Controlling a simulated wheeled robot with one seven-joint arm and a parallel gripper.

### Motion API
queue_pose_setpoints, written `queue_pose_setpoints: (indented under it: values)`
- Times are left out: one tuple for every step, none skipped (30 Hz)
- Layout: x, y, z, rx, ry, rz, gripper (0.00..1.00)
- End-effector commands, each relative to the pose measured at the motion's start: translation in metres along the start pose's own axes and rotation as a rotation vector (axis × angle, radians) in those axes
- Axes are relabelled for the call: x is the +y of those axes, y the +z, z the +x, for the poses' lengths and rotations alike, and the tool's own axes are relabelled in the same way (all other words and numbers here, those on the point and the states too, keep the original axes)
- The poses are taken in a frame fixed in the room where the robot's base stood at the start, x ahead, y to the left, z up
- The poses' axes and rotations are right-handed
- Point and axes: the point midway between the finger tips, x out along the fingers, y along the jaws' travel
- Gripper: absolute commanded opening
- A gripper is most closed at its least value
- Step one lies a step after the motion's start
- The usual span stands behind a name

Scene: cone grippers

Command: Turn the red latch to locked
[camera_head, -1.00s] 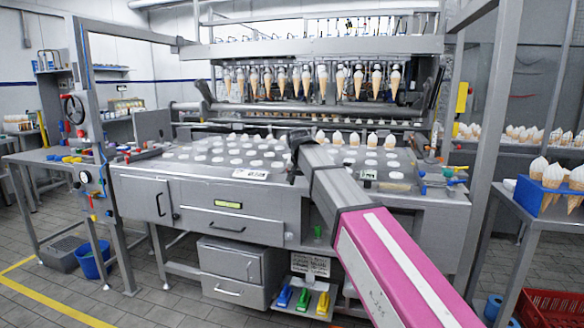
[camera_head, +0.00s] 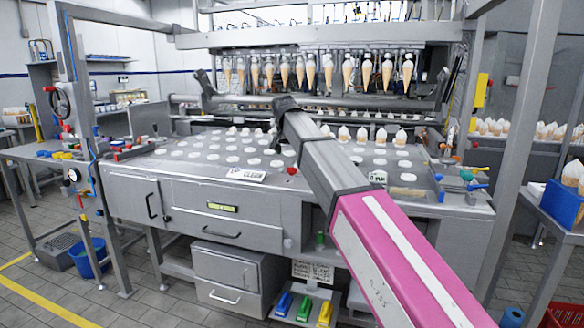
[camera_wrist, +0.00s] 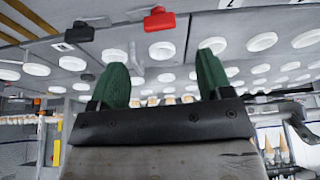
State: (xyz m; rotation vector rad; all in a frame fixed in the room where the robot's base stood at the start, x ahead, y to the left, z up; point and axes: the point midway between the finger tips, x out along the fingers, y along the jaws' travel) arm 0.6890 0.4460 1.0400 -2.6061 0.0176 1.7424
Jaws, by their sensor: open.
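A small red latch-like piece (camera_head: 291,170) sits on the grey machine top, right of the white label. In the wrist view a red piece with a rounded body (camera_wrist: 159,19), apparently the same one, is near the top edge, beyond my fingertips. I cannot tell whether it stands at locked. My gripper (camera_wrist: 163,75) is open, its two green fingers well apart with nothing between them, and it is apart from the red piece. In the head view my gripper is hidden behind my arm.
The grey machine top (camera_head: 215,168) carries rows of white discs. A white label (camera_head: 246,174) lies left of the red piece. A row of hanging cones (camera_head: 310,72) is behind. A dark piece (camera_wrist: 79,33) sits left of the red one in the wrist view. Coloured handles (camera_head: 465,178) are at the right edge.

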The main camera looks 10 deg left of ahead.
Motion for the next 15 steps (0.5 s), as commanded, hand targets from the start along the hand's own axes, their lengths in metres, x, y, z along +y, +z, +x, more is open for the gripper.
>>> queue_pose_setpoints:
  values:
    - [0.0, 0.0, 0.01, -0.001, 0.001, 0.0, 0.72]
    - [0.0, 0.0, 0.015, -0.001, 0.0, 0.0, 0.72]
    - [0.0, 0.0, 0.022, -0.001, 0.001, 0.0, 0.72]
    - [0.0, 0.0, 0.028, -0.002, 0.001, 0.0, 0.72]
    - [0.0, 0.0, 0.034, -0.002, 0.001, 0.0, 0.72]
    - [0.0, 0.0, 0.041, -0.001, 0.0, 0.0, 0.72]
    - [0.0, 0.0, 0.045, -0.001, 0.0, 0.0, 0.72]
    - [0.0, 0.0, 0.05, -0.001, 0.0, 0.0, 0.72]
    - [0.001, 0.0, 0.057, -0.002, 0.001, 0.0, 0.72]
    - [0.001, 0.0, 0.061, -0.001, 0.0, 0.0, 0.72]
    - [0.0, -0.001, 0.065, -0.001, 0.0, 0.0, 0.72]
    - [0.0, -0.001, 0.069, 0.0, 0.0, 0.001, 0.72]
    - [0.0, -0.001, 0.072, 0.0, 0.0, 0.001, 0.72]
    - [0.0, -0.001, 0.075, -0.001, 0.0, 0.0, 0.72]
    - [0.0, 0.0, 0.078, -0.001, 0.0, 0.0, 0.72]
